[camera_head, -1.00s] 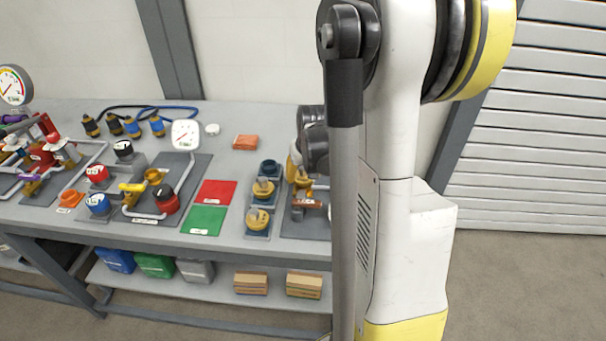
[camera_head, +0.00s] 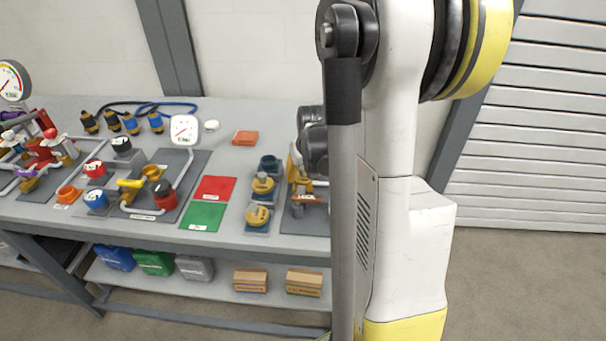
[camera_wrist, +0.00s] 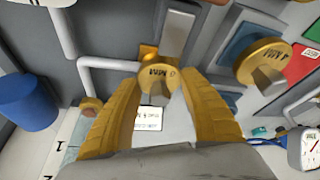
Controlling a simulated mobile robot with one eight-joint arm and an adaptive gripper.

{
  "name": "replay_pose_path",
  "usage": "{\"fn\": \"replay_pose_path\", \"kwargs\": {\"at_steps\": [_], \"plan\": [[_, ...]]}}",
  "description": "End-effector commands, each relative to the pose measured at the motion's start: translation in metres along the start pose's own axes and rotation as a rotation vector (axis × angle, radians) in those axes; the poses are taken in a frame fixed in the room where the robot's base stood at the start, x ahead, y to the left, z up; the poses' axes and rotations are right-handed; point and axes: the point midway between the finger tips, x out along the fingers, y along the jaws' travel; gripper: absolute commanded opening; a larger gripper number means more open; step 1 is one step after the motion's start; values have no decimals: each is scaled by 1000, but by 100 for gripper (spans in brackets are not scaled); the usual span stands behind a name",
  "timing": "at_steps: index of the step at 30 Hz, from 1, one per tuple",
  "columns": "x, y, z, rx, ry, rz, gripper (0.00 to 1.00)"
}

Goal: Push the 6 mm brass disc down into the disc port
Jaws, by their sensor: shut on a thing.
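The brass disc marked 6 MM (camera_wrist: 155,76) is between the fingertips of my gripper (camera_wrist: 168,82) in the wrist view. My gripper is shut on it, with one yellow finger on each side. A grey flat bar (camera_wrist: 180,32) stands just beyond the disc, and an orange-brass part (camera_wrist: 148,52) shows behind its edge. I cannot tell whether the disc is seated in the port; the port opening is hidden. In the head view my arm hides most of the gripper and the work spot, at the skid plate (camera_head: 290,226) on the bench's right.
A 4 MM disc (camera_wrist: 262,60) sits to the right in the wrist view. In the head view, two brass discs (camera_head: 263,184) sit on blue holders, with an empty holder (camera_head: 268,162) behind. Pipework runs close by. Red (camera_head: 216,188) and green (camera_head: 203,215) mats lie left.

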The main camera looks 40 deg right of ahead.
Motion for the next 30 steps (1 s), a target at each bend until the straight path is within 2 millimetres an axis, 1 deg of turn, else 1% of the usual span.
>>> {"fn": "replay_pose_path", "kwargs": {"at_steps": [1,2,3,4,12,16,20,27,30], "plan": [[0,0,0,0,0,0,15],[0,0,0,0,0,0,60],[0,0,0,0,0,0,72],[0,0,0,0,0,0,74],[0,0,0,0,0,0,74],[-8,0,0,0,0,0,74],[-28,0,0,0,0,0,74],[-79,0,0,1,0,0,74],[-97,0,0,0,0,0,74]]}}
